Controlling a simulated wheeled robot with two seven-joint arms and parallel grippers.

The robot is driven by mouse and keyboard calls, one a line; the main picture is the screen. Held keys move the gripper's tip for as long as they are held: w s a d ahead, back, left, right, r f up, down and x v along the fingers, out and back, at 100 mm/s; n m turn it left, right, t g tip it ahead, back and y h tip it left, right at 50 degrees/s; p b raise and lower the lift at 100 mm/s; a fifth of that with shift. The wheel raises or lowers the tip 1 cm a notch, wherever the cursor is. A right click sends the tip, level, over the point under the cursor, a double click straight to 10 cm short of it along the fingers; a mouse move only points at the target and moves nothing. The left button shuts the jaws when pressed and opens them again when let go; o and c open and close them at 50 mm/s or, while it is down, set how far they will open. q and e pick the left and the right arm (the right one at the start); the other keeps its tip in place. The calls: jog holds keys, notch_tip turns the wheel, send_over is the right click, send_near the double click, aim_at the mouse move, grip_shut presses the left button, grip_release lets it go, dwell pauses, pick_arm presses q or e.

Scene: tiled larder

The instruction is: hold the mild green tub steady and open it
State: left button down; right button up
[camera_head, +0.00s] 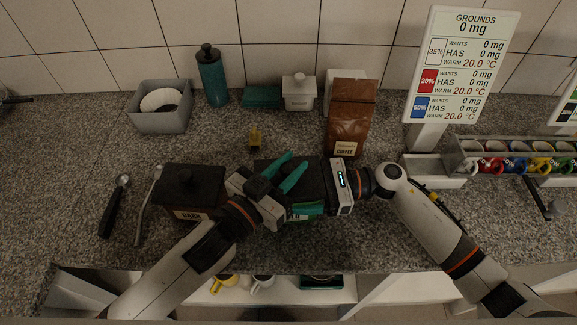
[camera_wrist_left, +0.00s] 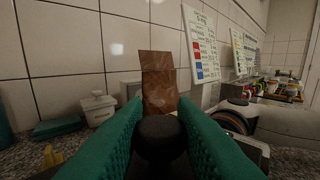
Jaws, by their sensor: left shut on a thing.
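The mild green tub (camera_head: 312,183) is a dark box with a green label low on its front, at the middle of the counter in the head view. My left gripper (camera_head: 297,162) reaches over it with teal fingers. In the left wrist view the fingers are shut on a round black knob (camera_wrist_left: 160,140), the knob of the tub's lid. Whether the lid is apart from the tub is hidden.
A dark lidded tub (camera_head: 193,188) stands close on the left, with a spoon-like tool (camera_head: 114,205) beyond it. Behind are a grey bin (camera_head: 161,119), a teal bottle (camera_head: 211,76), a white lidded pot (camera_head: 299,92) and a brown coffee bag (camera_head: 350,115). Mugs (camera_head: 513,160) stand in a rack at right.

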aim_at(289, 167)
pick_arm(q)
jog(key=shift+r, duration=2.05)
pick_arm(e)
jog(key=o, duration=1.4)
pick_arm(q)
notch_tip(289, 167, down, 5)
jog(key=b, duration=0.5)
jog(key=shift+f, duration=0.15)
pick_arm(e)
jog(key=shift+o, duration=0.2)
jog(key=d, duration=0.7)
jog(key=w+d, duration=0.1)
jog(key=d, duration=0.2)
jog(key=shift+d+f, duration=0.2)
jog(key=shift+d, duration=0.15)
pick_arm(q)
jog(key=shift+f, duration=0.15)
pick_arm(e)
jog(key=shift+d+r, duration=0.2)
jog(key=shift+d, duration=0.45)
